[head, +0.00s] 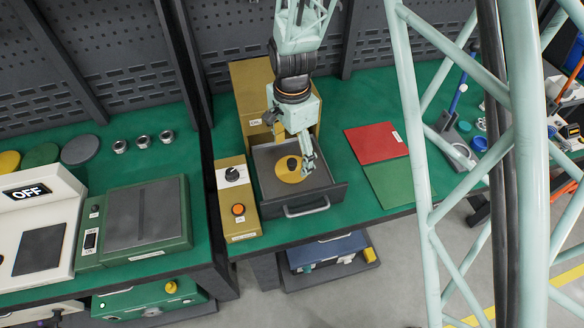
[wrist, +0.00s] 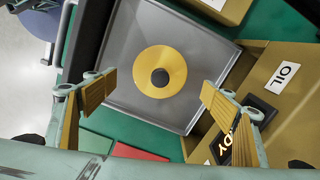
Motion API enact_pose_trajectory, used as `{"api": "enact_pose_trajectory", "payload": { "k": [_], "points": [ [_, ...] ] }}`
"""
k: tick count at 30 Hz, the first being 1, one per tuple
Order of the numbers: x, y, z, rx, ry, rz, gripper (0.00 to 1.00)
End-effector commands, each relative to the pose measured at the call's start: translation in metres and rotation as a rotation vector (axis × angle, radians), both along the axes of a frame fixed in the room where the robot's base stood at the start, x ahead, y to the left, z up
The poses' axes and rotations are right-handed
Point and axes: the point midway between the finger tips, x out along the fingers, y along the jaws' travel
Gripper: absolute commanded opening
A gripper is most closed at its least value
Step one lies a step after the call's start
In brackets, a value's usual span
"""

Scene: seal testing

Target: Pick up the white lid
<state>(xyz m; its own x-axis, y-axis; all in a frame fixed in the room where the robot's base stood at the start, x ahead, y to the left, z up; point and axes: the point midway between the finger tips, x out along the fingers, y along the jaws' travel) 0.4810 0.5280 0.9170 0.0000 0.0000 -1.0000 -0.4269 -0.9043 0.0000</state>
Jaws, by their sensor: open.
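I cannot make out a white lid in either view. A yellow disc (head: 283,172) with a black knob lies in an open grey drawer (head: 325,197). The disc also shows in the wrist view (wrist: 143,66), flat on the drawer floor.
The drawer belongs to an ochre box (head: 250,80) labelled OIL. A control box (head: 238,205) with a knob and orange button stands left of it. Red (head: 376,143) and green (head: 398,182) mats lie to the right. Coloured discs (head: 80,150) lie on the left bench.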

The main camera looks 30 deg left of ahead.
Motion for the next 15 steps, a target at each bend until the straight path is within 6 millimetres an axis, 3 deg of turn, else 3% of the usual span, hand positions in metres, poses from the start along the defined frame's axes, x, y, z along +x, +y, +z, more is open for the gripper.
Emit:
{"api": "enact_pose_trajectory", "payload": {
  "k": [15],
  "points": [
    [0.001, -0.001, -0.040, -0.001, 0.000, 0.000, 0.77]
  ]
}}
